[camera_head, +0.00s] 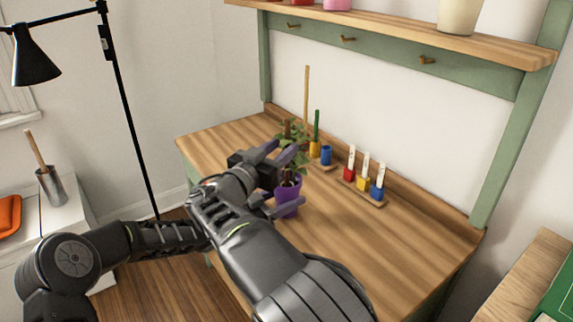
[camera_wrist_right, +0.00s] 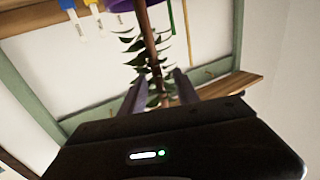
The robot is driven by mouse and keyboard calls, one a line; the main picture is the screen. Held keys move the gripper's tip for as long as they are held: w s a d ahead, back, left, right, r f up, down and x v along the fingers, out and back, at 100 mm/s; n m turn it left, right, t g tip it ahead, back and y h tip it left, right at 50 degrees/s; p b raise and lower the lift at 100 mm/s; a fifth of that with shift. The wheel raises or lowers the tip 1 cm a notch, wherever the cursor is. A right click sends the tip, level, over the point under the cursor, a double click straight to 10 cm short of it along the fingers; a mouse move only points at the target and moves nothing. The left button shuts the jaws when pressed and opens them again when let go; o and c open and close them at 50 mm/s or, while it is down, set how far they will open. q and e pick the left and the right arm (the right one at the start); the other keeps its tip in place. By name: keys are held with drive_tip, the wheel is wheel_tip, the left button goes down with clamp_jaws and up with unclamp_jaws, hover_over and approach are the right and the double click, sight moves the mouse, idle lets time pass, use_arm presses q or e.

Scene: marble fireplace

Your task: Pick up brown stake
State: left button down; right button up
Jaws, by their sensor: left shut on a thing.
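The tall, light brown stake (camera_head: 306,95) stands upright behind the plant in the head view, its lower end hidden by leaves. In the right wrist view the stake (camera_wrist_right: 187,30) is a thin pale stick beyond the fingers. A leafy plant (camera_head: 291,130) grows in a purple pot (camera_head: 288,197) on the desk. My left gripper (camera_head: 281,205), the lower one, is shut on the purple pot. My right gripper (camera_head: 279,155) is at the plant's foliage; in its wrist view the fingers (camera_wrist_right: 158,80) are apart, with the plant's brown stem (camera_wrist_right: 149,42) and leaves seen between them.
A green stick (camera_head: 317,125) stands in a yellow cup (camera_head: 315,149) beside a blue cup (camera_head: 326,155). The desk's right side (camera_head: 400,240) is clear. A shelf with pegs (camera_head: 400,37) hangs above.

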clamp_jaws()
idle(1.4)
